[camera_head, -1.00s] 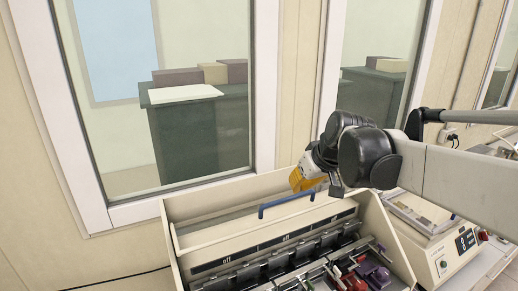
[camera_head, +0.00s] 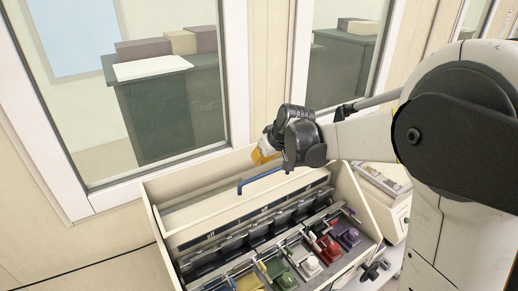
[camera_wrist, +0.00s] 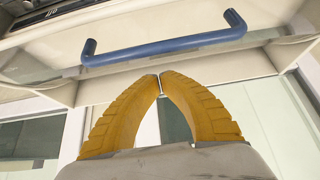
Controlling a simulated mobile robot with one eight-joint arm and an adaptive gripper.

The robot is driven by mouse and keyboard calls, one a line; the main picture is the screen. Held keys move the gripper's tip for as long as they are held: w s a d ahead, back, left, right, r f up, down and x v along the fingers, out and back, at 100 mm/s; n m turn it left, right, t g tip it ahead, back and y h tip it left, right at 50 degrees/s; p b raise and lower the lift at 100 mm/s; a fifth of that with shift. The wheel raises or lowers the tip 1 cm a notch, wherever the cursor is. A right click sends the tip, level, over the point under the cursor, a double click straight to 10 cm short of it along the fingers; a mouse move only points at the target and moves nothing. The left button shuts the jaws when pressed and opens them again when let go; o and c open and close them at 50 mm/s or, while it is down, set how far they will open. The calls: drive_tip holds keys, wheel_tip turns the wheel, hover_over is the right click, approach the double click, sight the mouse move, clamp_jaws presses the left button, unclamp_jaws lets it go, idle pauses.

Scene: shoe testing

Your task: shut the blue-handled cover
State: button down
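The cover (camera_head: 215,207) is the cream panel at the back of the open machine box. Its blue handle (camera_head: 258,181) runs along the upper part, and in the wrist view the blue handle (camera_wrist: 165,48) crosses above the fingertips. My gripper (camera_head: 262,157) is just behind the handle near its right end. The cover stands raised, leaving the inside of the box exposed.
Inside the box (camera_head: 367,212) are rows of dark clamps and several coloured pieces, including a purple one (camera_head: 346,236) and a green one (camera_head: 281,274). A white instrument (camera_head: 386,190) stands at the right. A window wall is close behind the box.

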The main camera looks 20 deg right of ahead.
drive_tip(key=shift+s+d, duration=0.15)
drive_tip(key=shift+s, duration=0.4)
drive_tip(key=shift+s+d, duration=0.15)
drive_tip(key=shift+s, duration=0.4)
drive_tip(key=shift+s+f, duration=0.1)
drive_tip(key=shift+w+f, duration=0.1)
drive_tip(key=shift+w, duration=0.1)
drive_tip(key=shift+s, duration=0.2)
